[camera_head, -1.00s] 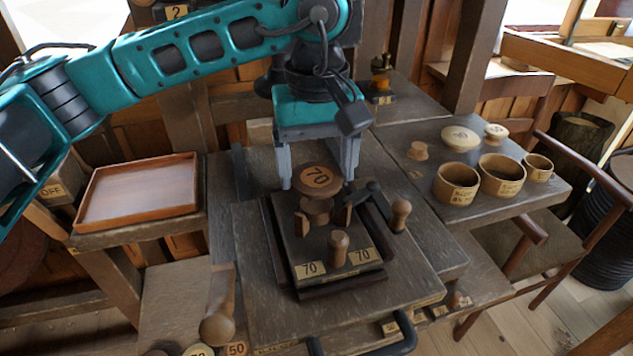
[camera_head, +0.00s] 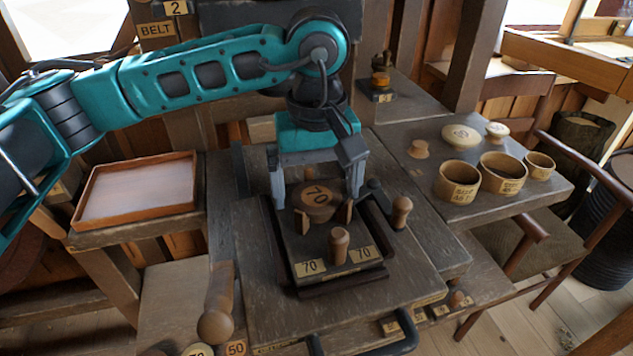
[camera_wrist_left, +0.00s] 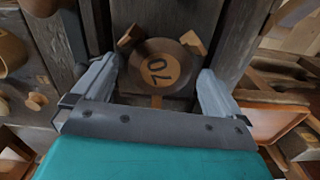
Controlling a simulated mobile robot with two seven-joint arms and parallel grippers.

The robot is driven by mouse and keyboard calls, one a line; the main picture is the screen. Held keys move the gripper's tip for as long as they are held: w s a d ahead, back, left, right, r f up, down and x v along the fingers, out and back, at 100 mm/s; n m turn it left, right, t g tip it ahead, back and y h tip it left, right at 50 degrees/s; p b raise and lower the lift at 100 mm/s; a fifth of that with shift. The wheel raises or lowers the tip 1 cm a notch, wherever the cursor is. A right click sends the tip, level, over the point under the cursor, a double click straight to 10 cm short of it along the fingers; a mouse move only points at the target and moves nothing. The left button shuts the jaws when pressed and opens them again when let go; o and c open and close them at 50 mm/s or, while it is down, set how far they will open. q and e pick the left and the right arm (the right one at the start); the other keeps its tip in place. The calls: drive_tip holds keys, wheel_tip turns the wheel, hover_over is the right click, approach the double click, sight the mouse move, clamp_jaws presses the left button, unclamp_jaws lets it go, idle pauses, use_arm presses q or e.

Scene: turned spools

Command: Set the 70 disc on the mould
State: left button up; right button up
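The round brown 70 disc (camera_head: 318,196) sits low among small wooden blocks on the dark mould (camera_head: 306,246), which bears two 70 labels and a wooden peg in front. The disc looks about level; whether it is fully seated underneath is hidden. In the wrist view the disc (camera_wrist_left: 158,68) lies between angled blocks. My left gripper (camera_head: 317,192) is open around the disc, one finger on each side, with a gap to its rim on both sides. The wrist view also shows the left gripper's fingers (camera_wrist_left: 157,88) apart from the disc. My right gripper is not in view.
A shallow wooden tray (camera_head: 138,192) stands on the left. A wooden knob (camera_head: 401,211) and a dark lever (camera_head: 375,196) stand close to the right of the mould.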

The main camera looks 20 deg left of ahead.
sight(318, 195)
use_arm(q)
drive_tip(key=shift+r+p, duration=0.5)
drive_tip(key=shift+p, duration=0.05)
wheel_tip(318, 195, up, 12)
drive_tip(key=shift+f, duration=0.2)
idle(0.7)
